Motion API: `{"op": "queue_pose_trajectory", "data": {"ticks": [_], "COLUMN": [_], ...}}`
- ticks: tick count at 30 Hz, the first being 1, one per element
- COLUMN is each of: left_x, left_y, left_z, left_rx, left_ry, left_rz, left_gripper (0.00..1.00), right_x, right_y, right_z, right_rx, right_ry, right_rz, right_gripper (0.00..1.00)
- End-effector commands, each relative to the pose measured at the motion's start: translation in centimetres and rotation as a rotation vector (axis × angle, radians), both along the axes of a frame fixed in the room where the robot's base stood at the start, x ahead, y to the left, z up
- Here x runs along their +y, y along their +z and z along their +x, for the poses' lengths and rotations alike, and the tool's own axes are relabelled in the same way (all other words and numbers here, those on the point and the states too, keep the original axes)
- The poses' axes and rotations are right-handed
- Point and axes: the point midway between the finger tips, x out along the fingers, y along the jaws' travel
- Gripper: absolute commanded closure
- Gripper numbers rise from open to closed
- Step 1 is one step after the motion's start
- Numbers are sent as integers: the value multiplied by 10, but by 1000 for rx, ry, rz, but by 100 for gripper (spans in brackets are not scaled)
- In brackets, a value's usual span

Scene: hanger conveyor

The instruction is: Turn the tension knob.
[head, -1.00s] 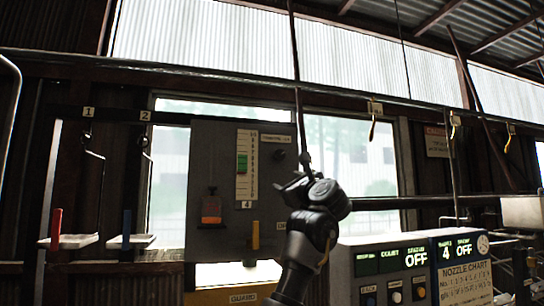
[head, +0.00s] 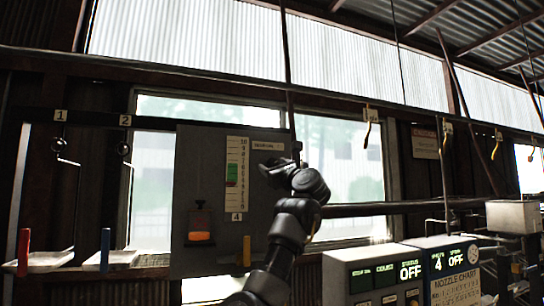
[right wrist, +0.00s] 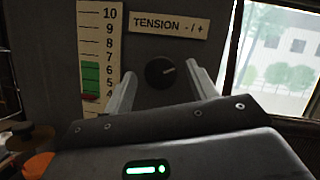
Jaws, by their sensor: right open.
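The tension knob (right wrist: 160,72) is a round black dial with a light pointer mark, on a grey panel (head: 207,150) under a "TENSION - / +" label (right wrist: 155,25). My right gripper (right wrist: 160,69) is open and empty, its two pale fingers on either side of the knob in the right wrist view. Whether they touch it I cannot tell. In the head view my right gripper (head: 280,172) hides the knob. Left of the knob is a vertical scale (right wrist: 99,45) with a green band (right wrist: 90,78) from about 7 down to 4 and a red mark near 4. My left gripper is not in view.
An orange-lit lamp (head: 199,237) sits low on the panel. Control boxes (head: 425,255) reading "OFF" stand at the lower right. Trays (head: 40,262) with a red and a blue post are at the left. A window (head: 345,170) lies behind the panel.

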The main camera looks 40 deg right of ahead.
Motion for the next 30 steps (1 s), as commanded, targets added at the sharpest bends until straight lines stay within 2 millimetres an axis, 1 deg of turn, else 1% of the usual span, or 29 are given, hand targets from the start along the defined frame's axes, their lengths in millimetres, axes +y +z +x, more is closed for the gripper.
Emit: {"op": "queue_pose_trajectory", "data": {"ticks": [1,4,9,15,17,25,26,30], "left_x": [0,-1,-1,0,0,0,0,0], "left_y": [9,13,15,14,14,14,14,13], "left_z": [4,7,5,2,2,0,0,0], "left_rx": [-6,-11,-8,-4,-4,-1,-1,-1], "left_ry": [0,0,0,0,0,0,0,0], "left_rz": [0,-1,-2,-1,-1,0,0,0], "left_gripper": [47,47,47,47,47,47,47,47], "right_x": [-1,-3,-4,-4,-4,-4,-4,-4], "right_y": [6,8,7,7,7,7,7,7], "right_z": [6,13,19,19,19,18,18,18], "right_rx": [2,1,0,0,0,0,-1,-3], "right_ry": [0,1,0,0,0,-1,-1,-1], "right_rz": [-1,0,0,0,0,-1,-1,5], "right_gripper": [43,43,43,43,49,84,87,87]}}
